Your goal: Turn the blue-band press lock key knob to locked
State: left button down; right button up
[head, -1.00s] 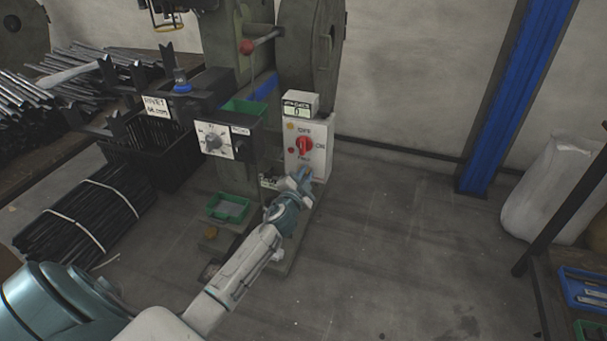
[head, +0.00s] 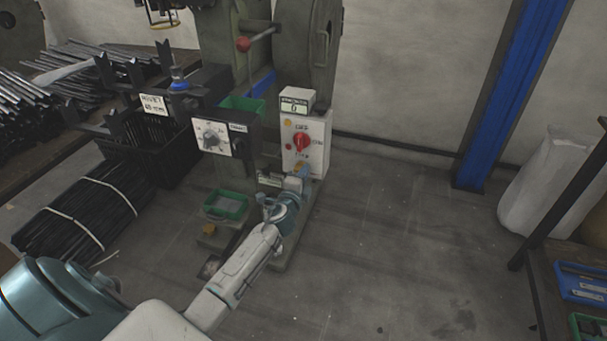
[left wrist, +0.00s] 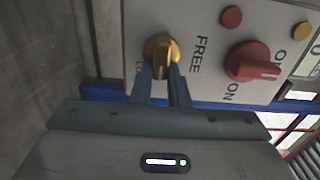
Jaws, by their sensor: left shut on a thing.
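The yellow lock key knob (left wrist: 161,46) sits on the light control panel of the press, beside the printed word FREE. In the left wrist view my left gripper (left wrist: 161,78) is shut on the knob's grip, one finger on either side. The fingers hide part of the grip and most of a second label left of the knob. In the head view my left gripper (head: 298,181) is at the lower part of the panel box (head: 318,150), with only a bit of the yellow knob (head: 304,168) showing. A blue band (left wrist: 240,104) runs along the panel's edge. My right gripper is not in view.
A red OFF/ON switch (head: 302,141) is just above the knob, with small red and amber lamps beside it. A counter display (head: 297,102) tops the box. A green tray (head: 227,206) and a dial box (head: 222,137) are to the left.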

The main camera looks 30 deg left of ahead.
pick_arm(q)
jog(key=shift+f, duration=0.1)
dwell(0.4)
jog(key=c, duration=1.4)
grip_release()
jog(key=v, duration=1.1)
